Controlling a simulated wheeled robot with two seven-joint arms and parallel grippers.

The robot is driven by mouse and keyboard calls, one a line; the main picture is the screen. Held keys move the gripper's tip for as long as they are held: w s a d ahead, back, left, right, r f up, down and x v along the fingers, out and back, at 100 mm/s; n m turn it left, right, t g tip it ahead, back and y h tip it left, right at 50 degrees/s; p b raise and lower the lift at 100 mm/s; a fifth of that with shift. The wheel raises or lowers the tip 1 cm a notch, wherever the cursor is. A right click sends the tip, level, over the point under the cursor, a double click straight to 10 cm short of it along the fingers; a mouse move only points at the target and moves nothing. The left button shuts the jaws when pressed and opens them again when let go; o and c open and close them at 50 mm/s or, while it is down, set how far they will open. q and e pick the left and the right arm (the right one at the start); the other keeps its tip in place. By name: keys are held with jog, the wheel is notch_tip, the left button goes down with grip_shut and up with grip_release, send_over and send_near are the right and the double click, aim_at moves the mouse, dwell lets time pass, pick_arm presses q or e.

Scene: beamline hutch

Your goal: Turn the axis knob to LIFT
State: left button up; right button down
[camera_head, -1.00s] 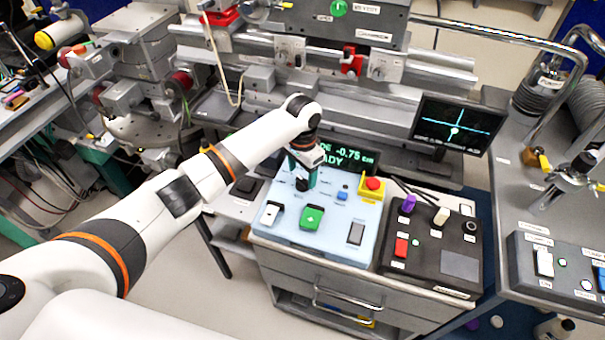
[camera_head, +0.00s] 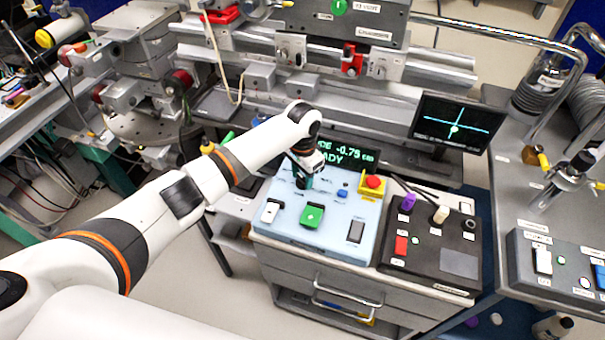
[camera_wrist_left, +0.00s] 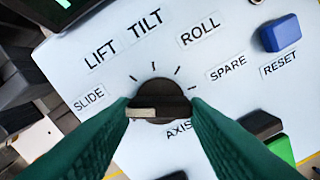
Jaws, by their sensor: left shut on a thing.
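The axis knob (camera_wrist_left: 158,98) is a dark round knob with a raised grip bar and a pale strip along it. It sits on the light blue panel (camera_head: 280,225), above the AXIS label. Tick marks fan around its top, with the labels SLIDE, LIFT (camera_wrist_left: 100,53), TILT, ROLL and SPARE. The grip bar lies roughly level in the left wrist view; I cannot tell which mark it points to. My left gripper (camera_wrist_left: 160,106) has its green fingers shut on the knob from both sides. In the head view the left gripper (camera_head: 304,180) hides most of the knob.
A blue RESET button (camera_wrist_left: 280,33), a green button (camera_head: 312,215), white and grey switches and a red button on yellow (camera_head: 373,182) share the panel. A dark control box (camera_head: 430,245) stands to its right. A display with green text (camera_head: 352,153) stands behind.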

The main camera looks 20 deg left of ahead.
aim_at(303, 178)
pick_arm(q)
jog(key=shift+m, duration=0.3)
jog(key=m+p, duration=0.1)
jog(key=m, duration=0.1)
jog(key=shift+r+m+p, duration=0.1)
jog(key=shift+m+p, duration=0.2)
jog(key=shift+m, duration=0.1)
jog(key=shift+w+m+p, duration=0.15)
jog(key=shift+m+p, duration=0.25)
jog(key=shift+m, duration=1.7)
jog(key=o, duration=1)
notch_tip(303, 178, up, 12)
jog(key=shift+f+b, duration=0.1)
jog(key=shift+b, duration=0.85)
